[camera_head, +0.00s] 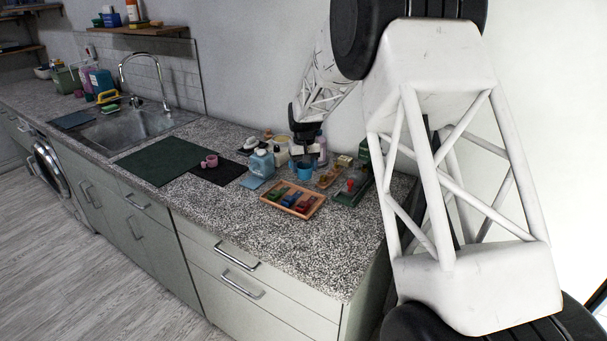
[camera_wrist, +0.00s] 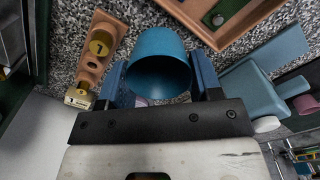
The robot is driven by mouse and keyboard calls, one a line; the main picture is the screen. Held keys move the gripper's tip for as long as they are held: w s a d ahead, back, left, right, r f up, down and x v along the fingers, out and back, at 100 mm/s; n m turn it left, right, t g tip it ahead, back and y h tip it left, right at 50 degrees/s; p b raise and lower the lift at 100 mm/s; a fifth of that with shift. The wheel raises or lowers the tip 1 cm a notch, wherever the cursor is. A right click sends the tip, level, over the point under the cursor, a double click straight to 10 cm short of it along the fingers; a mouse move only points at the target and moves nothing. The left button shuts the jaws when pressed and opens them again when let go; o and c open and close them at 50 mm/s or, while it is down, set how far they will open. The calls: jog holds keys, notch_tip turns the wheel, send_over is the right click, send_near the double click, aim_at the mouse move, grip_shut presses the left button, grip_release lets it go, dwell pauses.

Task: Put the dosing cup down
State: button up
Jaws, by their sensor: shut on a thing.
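The dosing cup, which I take to be the blue cup (camera_head: 304,172), is in my gripper (camera_head: 305,160) at the back right of the counter. In the wrist view the blue cup (camera_wrist: 160,60) sits between the two blue fingers (camera_wrist: 160,82), which touch its sides. The cup's open mouth faces the wrist camera, and its inside looks empty. Its base is hidden, so I cannot tell whether it touches the counter (camera_head: 330,245).
A wooden tray of coloured pieces (camera_head: 293,200) lies in front. A blue bottle (camera_head: 262,164) stands left, and a green item with a red knob (camera_head: 352,188) right. A wooden block with brass weights (camera_wrist: 98,50) is close beside the cup. A pink cup (camera_head: 209,161) stands farther left. The front counter is clear.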

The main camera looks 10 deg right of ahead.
aim_at(304, 174)
jog(key=shift+w, duration=0.55)
jog(key=shift+f, duration=0.15)
jog(key=shift+f, duration=1.65)
jog(key=shift+f, duration=0.15)
jog(key=o, duration=0.9)
notch_tip(304, 174, up, 12)
jog(key=shift+r, duration=0.2)
